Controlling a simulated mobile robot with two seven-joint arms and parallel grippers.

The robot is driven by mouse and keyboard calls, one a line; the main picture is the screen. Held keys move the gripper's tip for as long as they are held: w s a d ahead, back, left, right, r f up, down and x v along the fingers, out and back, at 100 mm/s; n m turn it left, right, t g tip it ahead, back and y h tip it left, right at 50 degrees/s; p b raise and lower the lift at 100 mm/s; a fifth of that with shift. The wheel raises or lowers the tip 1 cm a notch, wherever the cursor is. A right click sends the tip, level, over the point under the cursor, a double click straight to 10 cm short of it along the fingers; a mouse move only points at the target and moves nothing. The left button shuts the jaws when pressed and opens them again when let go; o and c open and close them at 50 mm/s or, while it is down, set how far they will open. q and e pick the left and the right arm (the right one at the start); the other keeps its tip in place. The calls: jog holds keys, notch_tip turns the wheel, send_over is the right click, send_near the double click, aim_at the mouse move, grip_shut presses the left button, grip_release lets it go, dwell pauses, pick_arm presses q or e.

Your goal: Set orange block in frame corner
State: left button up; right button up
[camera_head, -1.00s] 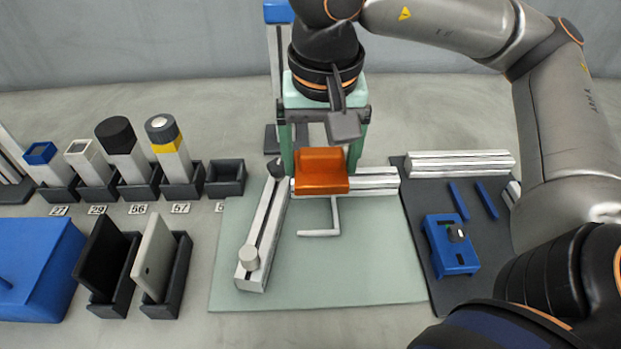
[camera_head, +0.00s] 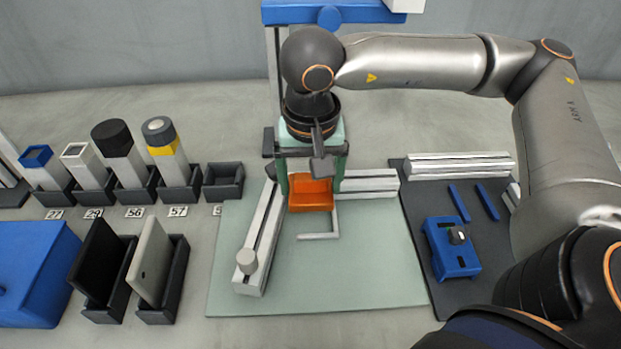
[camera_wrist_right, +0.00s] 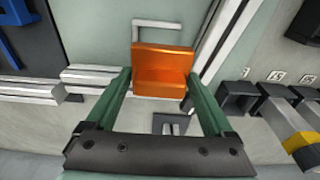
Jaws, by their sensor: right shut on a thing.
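My right gripper (camera_head: 312,190), with green fingers, is shut on the orange block (camera_head: 310,200). The block is in the inner corner area where the left rail (camera_head: 256,245) and the back rail (camera_head: 370,181) of the frame come close together on the pale green mat. I cannot tell whether it touches the rails or the mat. In the right wrist view the orange block (camera_wrist_right: 163,62) sits between the green fingertips (camera_wrist_right: 158,80), and a step shows across its face. The gripper hides part of the corner in the head view. My left gripper is not in view.
A thin L-shaped bracket (camera_head: 333,226) lies just in front of the block. A dark mat (camera_head: 480,280) with a blue device (camera_head: 452,247) lies right. Blocks in holders stand left. The green mat's front (camera_head: 340,280) is clear.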

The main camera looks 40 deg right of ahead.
aim_at(310, 194)
jog(key=shift+f+b, duration=0.5)
jog(key=shift+f, duration=0.1)
jog(key=o, duration=1.4)
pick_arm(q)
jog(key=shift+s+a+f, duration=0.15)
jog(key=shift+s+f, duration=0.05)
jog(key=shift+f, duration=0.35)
pick_arm(e)
jog(key=shift+r+p, duration=0.5)
jog(key=shift+r, duration=0.1)
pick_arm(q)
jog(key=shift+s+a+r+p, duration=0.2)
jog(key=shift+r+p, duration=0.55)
pick_arm(e)
notch_tip(310, 194, up, 12)
jog(key=s, duration=0.1)
jog(key=shift+a, duration=0.4)
